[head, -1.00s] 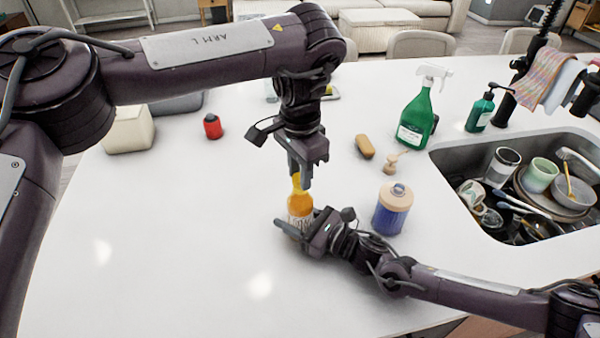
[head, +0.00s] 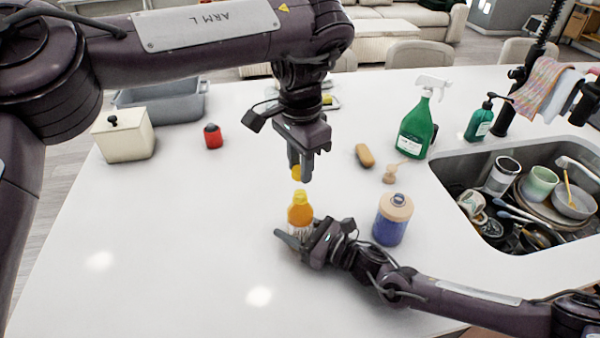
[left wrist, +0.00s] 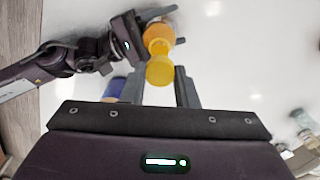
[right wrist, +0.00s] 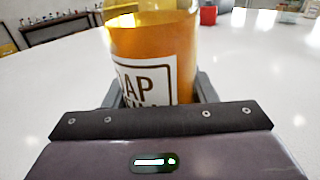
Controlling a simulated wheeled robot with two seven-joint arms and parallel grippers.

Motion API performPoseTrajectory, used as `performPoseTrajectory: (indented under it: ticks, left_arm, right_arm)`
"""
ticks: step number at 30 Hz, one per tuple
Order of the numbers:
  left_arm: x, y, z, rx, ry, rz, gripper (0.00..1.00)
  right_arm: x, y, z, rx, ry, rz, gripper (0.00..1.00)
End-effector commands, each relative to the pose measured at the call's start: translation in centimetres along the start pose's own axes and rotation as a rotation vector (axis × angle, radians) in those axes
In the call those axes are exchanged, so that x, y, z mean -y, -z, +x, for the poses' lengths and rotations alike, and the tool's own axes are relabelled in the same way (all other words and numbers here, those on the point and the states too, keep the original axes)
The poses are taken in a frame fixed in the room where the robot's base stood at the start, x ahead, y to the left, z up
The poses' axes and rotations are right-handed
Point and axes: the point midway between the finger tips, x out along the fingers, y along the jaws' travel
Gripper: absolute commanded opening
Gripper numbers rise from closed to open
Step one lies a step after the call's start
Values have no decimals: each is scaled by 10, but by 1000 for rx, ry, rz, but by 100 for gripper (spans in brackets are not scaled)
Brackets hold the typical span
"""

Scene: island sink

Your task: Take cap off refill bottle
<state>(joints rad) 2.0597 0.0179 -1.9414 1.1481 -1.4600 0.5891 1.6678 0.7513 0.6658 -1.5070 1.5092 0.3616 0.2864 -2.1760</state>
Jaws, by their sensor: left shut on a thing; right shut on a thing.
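The refill bottle (head: 300,213) is orange with a white label and stands upright on the white counter. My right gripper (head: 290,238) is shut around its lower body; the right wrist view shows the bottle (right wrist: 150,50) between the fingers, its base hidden. My left gripper (head: 300,172) is above the bottle, pointing down, shut on the yellow-orange cap (head: 298,173). In the head view a gap separates the cap from the bottle's yellow neck. In the left wrist view the cap (left wrist: 160,71) sits between the fingers, with the bottle (left wrist: 158,38) beyond.
A blue dispenser with a peach lid (head: 393,218) stands right of my right gripper. The sink (head: 455,165) is at right. The counter's left is largely clear.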

Motion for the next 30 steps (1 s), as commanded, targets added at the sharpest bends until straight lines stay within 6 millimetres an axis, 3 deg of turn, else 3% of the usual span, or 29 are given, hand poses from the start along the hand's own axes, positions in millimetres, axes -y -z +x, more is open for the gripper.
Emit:
performPoseTrajectory:
  ticks: [9,10,15,25,30]
  left_arm:
    - [0,0,-7,0,-1,0,0]
    - [0,0,-7,0,-1,0,0]
    - [0,0,-7,0,-1,0,0]
    - [0,0,-6,0,-1,0,0]
    - [0,0,0,0,-1,0,0]
  right_arm:
    - [0,0,0,0,0,0,0]
    - [0,0,0,0,0,0,55]
    - [0,0,0,0,0,0,77]
    - [0,1,-4,0,0,0,77]
    - [1,3,-26,-2,1,0,77]
